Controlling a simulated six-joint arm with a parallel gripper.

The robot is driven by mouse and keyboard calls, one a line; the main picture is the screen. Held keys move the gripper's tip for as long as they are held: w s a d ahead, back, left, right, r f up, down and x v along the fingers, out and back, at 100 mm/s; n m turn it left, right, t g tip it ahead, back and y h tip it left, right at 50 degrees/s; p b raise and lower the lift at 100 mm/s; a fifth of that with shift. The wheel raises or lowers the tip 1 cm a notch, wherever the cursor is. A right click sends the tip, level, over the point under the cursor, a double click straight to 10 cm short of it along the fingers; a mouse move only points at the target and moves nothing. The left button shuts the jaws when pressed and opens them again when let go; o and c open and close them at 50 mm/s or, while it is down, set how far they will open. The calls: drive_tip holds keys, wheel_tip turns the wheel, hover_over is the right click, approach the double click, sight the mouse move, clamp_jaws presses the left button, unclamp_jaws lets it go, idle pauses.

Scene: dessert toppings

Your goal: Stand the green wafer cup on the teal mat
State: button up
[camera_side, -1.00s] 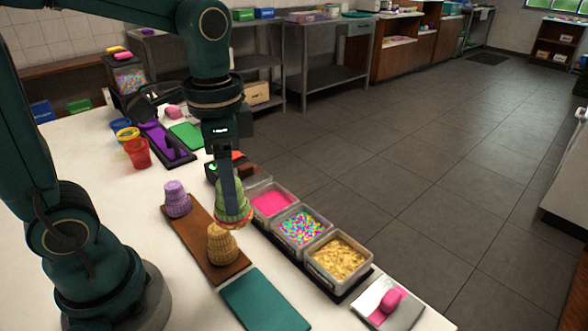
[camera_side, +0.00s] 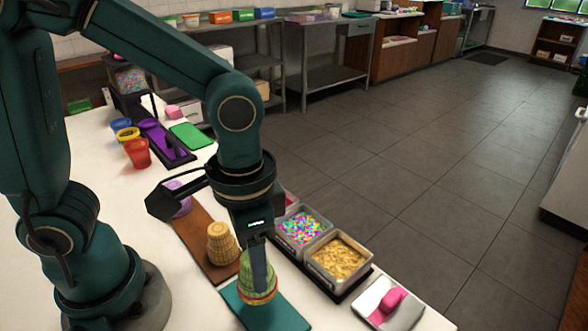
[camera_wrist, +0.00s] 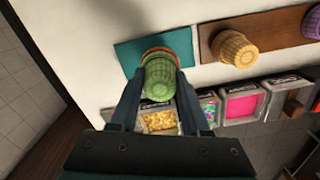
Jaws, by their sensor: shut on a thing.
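The green wafer cup (camera_side: 257,278) is woven-looking, with a reddish rim at its lower, wider end; it is upside down. My gripper (camera_side: 260,272) is shut on it and holds it over the teal mat (camera_side: 284,318). In the wrist view the cup (camera_wrist: 160,80) sits between the two fingers of my gripper (camera_wrist: 160,92), with its rim away from me. The teal mat (camera_wrist: 130,54) shows behind it. I cannot tell whether the rim touches the mat. The finger covers part of the cup in the side view.
A yellow wafer cup (camera_side: 222,245) stands on a brown board (camera_side: 196,236) just behind the mat, with a purple cup (camera_side: 180,205) farther back. Topping bins with sprinkles (camera_side: 300,229) and golden flakes (camera_side: 339,258) line the right side. A white tray (camera_side: 374,297) holds a pink scoop.

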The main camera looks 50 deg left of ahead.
drive_tip(key=shift+d+f, duration=0.4)
drive_tip(key=shift+f, duration=1.85)
drive_tip(key=shift+f, duration=0.1)
drive_tip(key=o, duration=1)
